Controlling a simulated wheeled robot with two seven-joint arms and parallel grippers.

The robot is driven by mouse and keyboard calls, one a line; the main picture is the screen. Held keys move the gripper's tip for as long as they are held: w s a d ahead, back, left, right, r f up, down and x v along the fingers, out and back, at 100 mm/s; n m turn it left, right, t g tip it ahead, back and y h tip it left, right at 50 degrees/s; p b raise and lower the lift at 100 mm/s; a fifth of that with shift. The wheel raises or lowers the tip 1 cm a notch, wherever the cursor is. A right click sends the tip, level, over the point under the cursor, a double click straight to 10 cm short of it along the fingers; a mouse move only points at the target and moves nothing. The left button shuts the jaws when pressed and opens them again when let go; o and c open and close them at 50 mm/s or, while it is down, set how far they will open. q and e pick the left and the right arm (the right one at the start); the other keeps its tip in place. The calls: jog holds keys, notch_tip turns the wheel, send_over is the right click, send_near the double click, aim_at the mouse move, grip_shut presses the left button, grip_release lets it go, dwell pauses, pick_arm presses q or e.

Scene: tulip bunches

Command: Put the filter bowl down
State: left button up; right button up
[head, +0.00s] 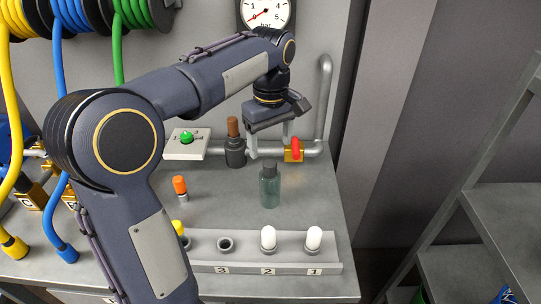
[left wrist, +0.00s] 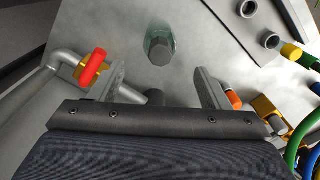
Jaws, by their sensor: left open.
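The filter bowl (head: 270,190), a clear greenish cylinder with a dark top, stands upright on the grey bench. It also shows in the left wrist view (left wrist: 159,50), seen from above, beyond the fingertips. My left gripper (head: 269,142) is open and empty, above and behind the bowl, apart from it. In the left wrist view its two fingers (left wrist: 160,84) are spread with nothing gripped. A dark fitting with a brown cylinder (head: 234,145) upright on it sits on the pipe, left of the bowl. My right gripper is not in view.
A red valve handle (head: 296,148) is close to my left gripper. A numbered rack (head: 250,258) holds white pieces at 1 and 2; socket 3 looks empty. An orange-topped piece (head: 180,187) stands left of the bowl. Bench right of the bowl is clear. Shelving (head: 480,195) stands right.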

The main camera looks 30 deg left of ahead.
pick_arm(q)
jog(key=s+m+t+h, duration=0.25)
jog(key=s+m, duration=0.25)
jog(key=s, duration=0.5)
jog(key=s+d+f+m+t, duration=0.1)
jog(key=s+d+f+m, duration=0.2)
jog(key=s+f, duration=0.1)
jog(key=s+d+f+m+t+h, duration=0.1)
jog(key=s+d+f+m+t, duration=0.1)
jog(key=s, duration=0.5)
notch_tip(320, 180, down, 3)
jog(key=shift+s+d+f+m, duration=0.1)
jog(key=shift+s+d+m, duration=0.1)
jog(key=shift+d+m, duration=0.55)
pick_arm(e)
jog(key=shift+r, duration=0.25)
pick_arm(q)
jog(key=shift+s+d+n, duration=0.1)
jog(key=shift+d+n, duration=0.1)
jog(key=shift+n, duration=0.05)
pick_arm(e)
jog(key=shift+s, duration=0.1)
